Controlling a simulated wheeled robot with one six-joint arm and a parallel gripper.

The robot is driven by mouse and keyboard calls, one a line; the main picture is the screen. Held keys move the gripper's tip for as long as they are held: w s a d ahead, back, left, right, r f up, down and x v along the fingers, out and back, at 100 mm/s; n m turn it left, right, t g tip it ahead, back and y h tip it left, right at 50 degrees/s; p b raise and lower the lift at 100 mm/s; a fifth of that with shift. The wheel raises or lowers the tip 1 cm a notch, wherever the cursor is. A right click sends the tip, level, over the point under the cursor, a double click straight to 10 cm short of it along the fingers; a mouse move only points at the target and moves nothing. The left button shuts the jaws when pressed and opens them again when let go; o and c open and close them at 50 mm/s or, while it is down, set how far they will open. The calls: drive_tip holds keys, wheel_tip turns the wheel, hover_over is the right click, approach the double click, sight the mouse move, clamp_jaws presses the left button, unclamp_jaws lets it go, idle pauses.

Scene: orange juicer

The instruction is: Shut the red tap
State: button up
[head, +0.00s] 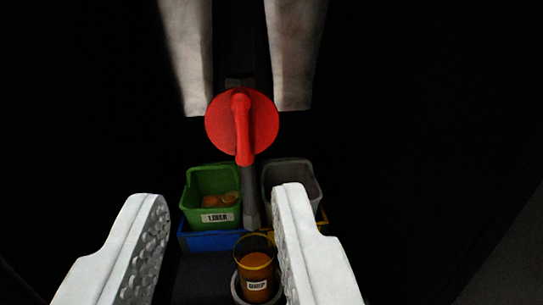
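The red tap (265,125) is a round red disc with a red lever (242,135) that points downward. It sits in the upper middle of the head view, with a dark grey spout (250,200) below it. My gripper (221,196) is open and empty, its two white fingers wide apart. The fingers are lower in the picture than the tap, one to each side, and do not touch it. A clear cup with orange juice (257,272) stands below the spout, beside my right finger. I cannot tell whether juice is flowing.
A green bin (190,205) with orange pieces inside and a label stands left of the spout. A grey bin (310,180) stands right, partly behind my right finger. A blue tray edge (200,241) lies under the green bin. Two pale posts (188,60) hang above.

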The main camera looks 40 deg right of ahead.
sight(242, 118)
drive_tip(key=x, duration=0.6)
drive_tip(key=f+x, duration=0.1)
drive_tip(key=x, duration=0.4)
drive_tip(key=f+x, duration=0.1)
drive_tip(key=x, duration=0.5)
drive_tip(key=shift+d+f, duration=0.15)
drive_tip(key=shift+d, duration=0.3)
clamp_jaws()
